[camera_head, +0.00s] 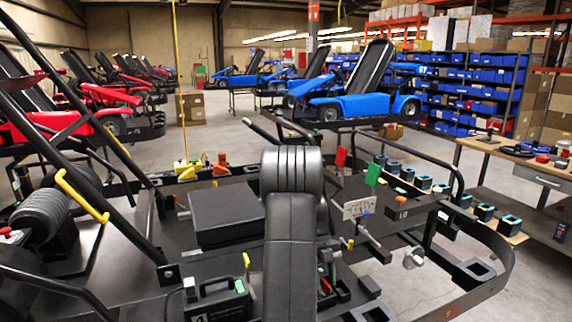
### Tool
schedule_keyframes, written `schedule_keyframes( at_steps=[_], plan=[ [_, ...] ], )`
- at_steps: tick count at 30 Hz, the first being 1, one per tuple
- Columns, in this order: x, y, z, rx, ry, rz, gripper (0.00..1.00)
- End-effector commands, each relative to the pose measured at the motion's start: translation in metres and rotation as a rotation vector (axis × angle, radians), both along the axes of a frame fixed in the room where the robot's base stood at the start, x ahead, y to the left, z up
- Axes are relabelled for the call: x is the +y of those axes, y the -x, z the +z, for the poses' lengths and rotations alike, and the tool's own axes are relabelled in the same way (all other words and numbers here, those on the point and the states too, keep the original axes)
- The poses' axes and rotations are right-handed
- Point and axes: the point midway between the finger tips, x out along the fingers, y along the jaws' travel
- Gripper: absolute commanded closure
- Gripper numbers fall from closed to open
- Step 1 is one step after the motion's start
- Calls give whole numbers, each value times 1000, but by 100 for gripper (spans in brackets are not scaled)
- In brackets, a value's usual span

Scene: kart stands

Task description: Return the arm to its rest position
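No gripper fingers can be made out in the head view, so I cannot see whether my gripper is open, shut or holding something. A black column with a ribbed, rounded top (292,170) rises from the bottom middle of the picture. I cannot tell for sure whether it is a link of my arm or part of a kart. It hides part of the black kart stand (350,205) behind it.
A black box (223,213) and a battery-like case (218,300) lie left of the column. Tubular rails surround the stand. A workbench (520,163) stands at right; blue (352,103) and red (100,100) karts stand behind. Grey floor (225,140) shows between the karts.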

Motion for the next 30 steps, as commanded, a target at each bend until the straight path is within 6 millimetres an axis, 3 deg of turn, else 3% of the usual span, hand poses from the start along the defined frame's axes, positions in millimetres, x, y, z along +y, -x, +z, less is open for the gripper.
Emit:
schedule_keyframes(
  at_steps=[17, 30],
  plan=[
    [0, 0, -6, 2, 0, 1, 65],
    [11, -27, 61, -3, 1, 1, 65]
  ],
)
